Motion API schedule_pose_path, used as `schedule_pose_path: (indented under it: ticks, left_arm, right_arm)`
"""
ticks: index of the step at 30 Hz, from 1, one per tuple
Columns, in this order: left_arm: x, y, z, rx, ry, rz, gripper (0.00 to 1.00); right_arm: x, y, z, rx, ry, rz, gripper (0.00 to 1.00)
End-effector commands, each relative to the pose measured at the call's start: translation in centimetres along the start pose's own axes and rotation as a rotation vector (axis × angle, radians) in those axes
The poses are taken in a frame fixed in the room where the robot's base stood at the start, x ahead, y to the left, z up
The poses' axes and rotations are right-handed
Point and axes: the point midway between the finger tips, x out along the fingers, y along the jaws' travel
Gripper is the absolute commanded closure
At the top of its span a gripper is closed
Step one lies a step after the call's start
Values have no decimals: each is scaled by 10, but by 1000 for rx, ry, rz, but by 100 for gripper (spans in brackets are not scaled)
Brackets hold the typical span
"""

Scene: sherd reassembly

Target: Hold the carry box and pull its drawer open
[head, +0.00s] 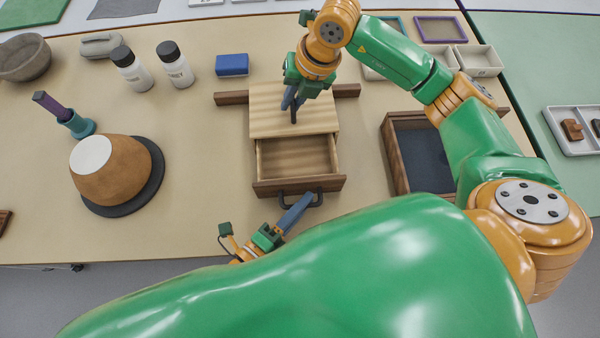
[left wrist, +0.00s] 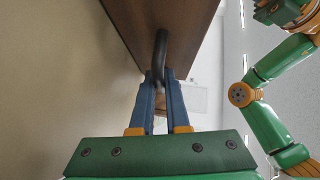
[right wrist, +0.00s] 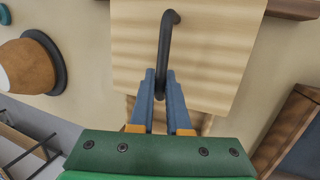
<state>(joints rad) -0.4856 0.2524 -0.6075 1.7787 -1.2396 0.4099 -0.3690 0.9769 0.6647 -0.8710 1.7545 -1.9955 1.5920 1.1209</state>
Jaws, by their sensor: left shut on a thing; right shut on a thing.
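The light wooden carry box (head: 270,112) stands mid-table; its top also fills much of the right wrist view (right wrist: 215,50). Its drawer (head: 297,156) is out toward me, with an empty-looking interior and a dark brown front (head: 270,187). My right gripper (head: 293,106) is above the box, shut on the dark top handle (right wrist: 164,40). My left gripper (head: 304,203) is low in front of the drawer, shut on the dark drawer handle (left wrist: 160,48). My own green arm hides part of the left arm in the head view.
A dark wooden tray (head: 390,150) stands right of the box. A brown strip (head: 232,98) lies behind the box. A blue block (head: 232,65), two white bottles (head: 176,66) and a brown pot (head: 118,172) on a dark disc are left. The table's front edge is close to the drawer.

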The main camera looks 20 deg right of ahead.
Motion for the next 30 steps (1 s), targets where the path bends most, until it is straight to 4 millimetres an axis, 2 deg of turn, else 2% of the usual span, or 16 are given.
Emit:
schedule_pose_path:
  ticks: [10, 11, 13, 14, 26, 30]
  left_arm:
    - [-2, 0, -3, 2, 1, -2, 100]
    - [-2, 0, -3, 2, 2, -3, 78]
    - [-2, -1, -3, 2, 2, -3, 60]
    - [-2, -1, -3, 2, 1, -3, 56]
    - [-2, -1, -2, 1, 1, -3, 56]
    - [-19, 1, -3, -1, 1, 1, 56]
  right_arm:
    - [0, 0, 1, 0, -4, 1, 100]
    - [0, 0, 1, 0, -4, 1, 100]
    - [0, 0, 1, 0, -4, 1, 100]
    - [0, 0, 1, 0, -4, 1, 100]
    - [0, 0, 1, -1, -3, 1, 100]
    - [0, 0, 1, -1, -3, 1, 100]
